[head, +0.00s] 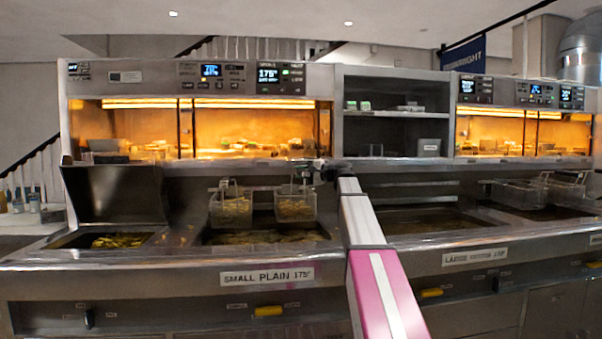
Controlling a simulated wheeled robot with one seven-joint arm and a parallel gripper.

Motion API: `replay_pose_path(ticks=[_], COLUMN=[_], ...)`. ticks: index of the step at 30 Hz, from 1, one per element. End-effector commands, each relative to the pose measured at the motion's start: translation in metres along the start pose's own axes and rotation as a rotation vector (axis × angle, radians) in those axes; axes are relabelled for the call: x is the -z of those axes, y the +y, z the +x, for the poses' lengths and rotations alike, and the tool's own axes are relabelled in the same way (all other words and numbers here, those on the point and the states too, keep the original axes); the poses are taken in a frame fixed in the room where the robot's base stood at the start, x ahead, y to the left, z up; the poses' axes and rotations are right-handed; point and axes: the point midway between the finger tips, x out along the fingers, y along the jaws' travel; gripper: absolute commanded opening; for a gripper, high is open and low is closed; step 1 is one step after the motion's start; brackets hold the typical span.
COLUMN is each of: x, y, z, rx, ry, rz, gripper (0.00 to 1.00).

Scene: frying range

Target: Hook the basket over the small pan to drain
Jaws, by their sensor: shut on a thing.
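A wire basket (296,204) with golden food in it hangs above the right part of the small pan (212,238), the oil pan behind the "SMALL PLAIN 175°" label. My gripper (316,165) is at the upper right of this basket, by its handle, and is shut on it. The fingers are too small to make out clearly. The basket looks upright and clear of the oil. Whether its hook touches the rail behind cannot be told. A second basket (231,209) with food hangs to its left over the same pan.
A scrap or holding pan (105,241) with food and a raised steel lid (113,193) is at the left. The large pan (430,221) lies right of my arm. More baskets (520,192) hang farther right. Lit warming cabinets (205,130) stand above the range.

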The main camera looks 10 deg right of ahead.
Motion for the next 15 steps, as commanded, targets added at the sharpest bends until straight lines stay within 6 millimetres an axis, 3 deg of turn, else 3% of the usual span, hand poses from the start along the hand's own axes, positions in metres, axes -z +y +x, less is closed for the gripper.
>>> replay_pose_path(ticks=[11,12,14,15], x=[0.0003,0.0003,0.0003,0.0003], y=[0.0024,0.0025,0.0025,0.0024], z=[0.0001,0.0001,0.0001,0.0001], rx=[0.0,0.0,0.0,0.0], ry=[0.0,0.0,0.0,0.0], rz=[0.001,0.001,0.001,0.001], gripper=[0.0,0.35,0.55,0.55])
